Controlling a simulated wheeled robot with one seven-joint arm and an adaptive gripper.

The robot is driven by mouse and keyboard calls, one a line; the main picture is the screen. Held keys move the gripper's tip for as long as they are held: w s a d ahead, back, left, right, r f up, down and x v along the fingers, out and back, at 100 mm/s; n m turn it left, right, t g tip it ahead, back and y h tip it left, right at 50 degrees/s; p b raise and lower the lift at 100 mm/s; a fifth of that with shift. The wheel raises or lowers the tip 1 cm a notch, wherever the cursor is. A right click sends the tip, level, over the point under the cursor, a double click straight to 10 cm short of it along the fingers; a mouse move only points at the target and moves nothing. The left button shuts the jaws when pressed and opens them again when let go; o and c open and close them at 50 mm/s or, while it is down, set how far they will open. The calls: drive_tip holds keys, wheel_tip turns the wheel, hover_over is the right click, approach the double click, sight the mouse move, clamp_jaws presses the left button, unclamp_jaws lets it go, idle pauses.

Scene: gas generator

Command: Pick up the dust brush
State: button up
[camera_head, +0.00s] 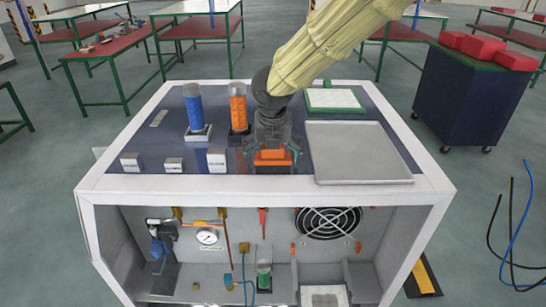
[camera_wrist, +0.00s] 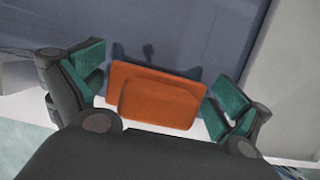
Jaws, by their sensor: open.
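An orange block-like thing (camera_head: 272,158), probably the dust brush, is on the dark blue top of the generator near its front edge. It also shows in the wrist view (camera_wrist: 158,98), with a raised smaller block on its face. My gripper (camera_head: 271,150) points down over it. In the wrist view my gripper (camera_wrist: 153,92) is open, with one green-padded finger on each side of the orange thing. Gaps show between it and both pads. Bristles cannot be made out.
A blue cylinder (camera_head: 194,112) and an orange cylinder (camera_head: 238,107) stand to the left. A grey tray (camera_head: 355,150) lies close on the right, with a green-edged white pad (camera_head: 334,101) behind. Small white label blocks (camera_head: 174,164) line the front left.

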drive_tip(key=c, duration=0.9)
drive_tip(key=shift+r+b, duration=0.75)
drive_tip(key=shift+r, duration=0.8)
drive_tip(key=shift+s+d+r, duration=0.1)
drive_tip(key=shift+s+r, duration=0.05)
drive_tip(key=shift+s, duration=0.15)
drive_tip(key=s+d+r+b, duration=0.1)
drive_tip(key=s+d+b, duration=0.2)
drive_tip(key=s, duration=1.2)
drive_tip(key=shift+r+b, duration=0.35)
drive_tip(key=shift+b, duration=0.5)
